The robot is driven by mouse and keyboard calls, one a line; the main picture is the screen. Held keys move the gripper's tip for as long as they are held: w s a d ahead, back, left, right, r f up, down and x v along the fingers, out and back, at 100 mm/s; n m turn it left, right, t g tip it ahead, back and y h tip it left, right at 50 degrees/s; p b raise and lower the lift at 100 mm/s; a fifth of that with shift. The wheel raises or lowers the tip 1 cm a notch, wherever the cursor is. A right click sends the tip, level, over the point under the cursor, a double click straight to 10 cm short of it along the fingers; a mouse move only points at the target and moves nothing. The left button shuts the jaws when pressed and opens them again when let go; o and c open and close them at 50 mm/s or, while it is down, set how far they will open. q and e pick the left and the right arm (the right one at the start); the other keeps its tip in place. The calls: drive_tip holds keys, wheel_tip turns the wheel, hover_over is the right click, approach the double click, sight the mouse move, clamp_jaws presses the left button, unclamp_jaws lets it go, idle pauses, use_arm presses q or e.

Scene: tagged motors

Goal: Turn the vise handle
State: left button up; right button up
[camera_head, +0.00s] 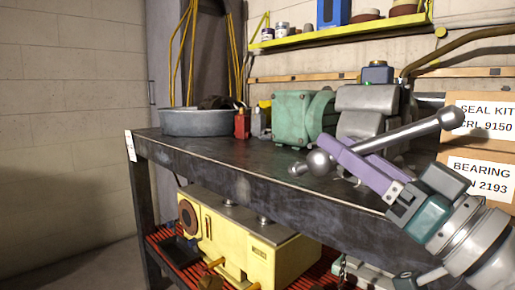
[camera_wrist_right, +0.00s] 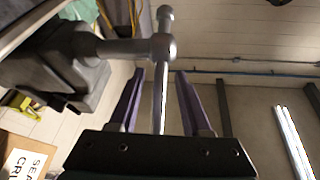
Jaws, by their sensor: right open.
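The grey vise (camera_head: 365,115) stands on the dark workbench near its front edge. Its handle (camera_head: 410,131) is a metal bar with round knobs, slanting up to the right in the head view. My right gripper (camera_head: 330,148) is at the bar, its purple fingers reaching up and left from the lower right. In the right wrist view, the handle (camera_wrist_right: 159,95) passes between the two open fingers (camera_wrist_right: 159,73), with a gap visible on each side. The vise body (camera_wrist_right: 55,65) is at left there. My left gripper is not in view.
The workbench (camera_head: 230,165) also carries a grey basin (camera_head: 195,122), a red bottle (camera_head: 241,126) and a green motor (camera_head: 297,120). Labelled cardboard boxes (camera_head: 480,145) stand at right behind my arm. A yellow machine (camera_head: 245,245) sits on the lower shelf.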

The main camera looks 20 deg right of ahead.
clamp_jaws()
idle(0.4)
idle(1.1)
